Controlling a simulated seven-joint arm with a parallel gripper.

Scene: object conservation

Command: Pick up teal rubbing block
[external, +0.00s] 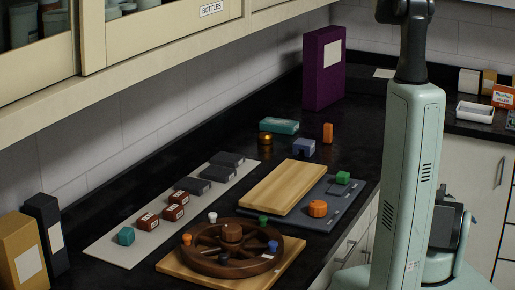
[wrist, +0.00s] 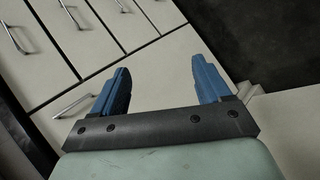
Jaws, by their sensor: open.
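A small teal block (external: 126,236) sits at the near left end of a pale sheet (external: 105,251) on the black counter. A wider, flat teal box (external: 279,126) lies farther back on the counter; I cannot tell by name which of the two is the rubbing block. My gripper (wrist: 161,68) shows in the wrist view with its two blue fingers wide apart and nothing between them. It faces the cabinet fronts, away from the counter top. Neither teal thing shows in the wrist view.
Dark and reddish-brown blocks (external: 174,212) share the sheet. A brown wheel (external: 230,262) on a wooden board, a wooden slab (external: 283,188), and an orange piece (external: 318,208) stand to the right. A tall purple box (external: 323,68) stands behind. Cupboards (external: 150,35) overhang the left.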

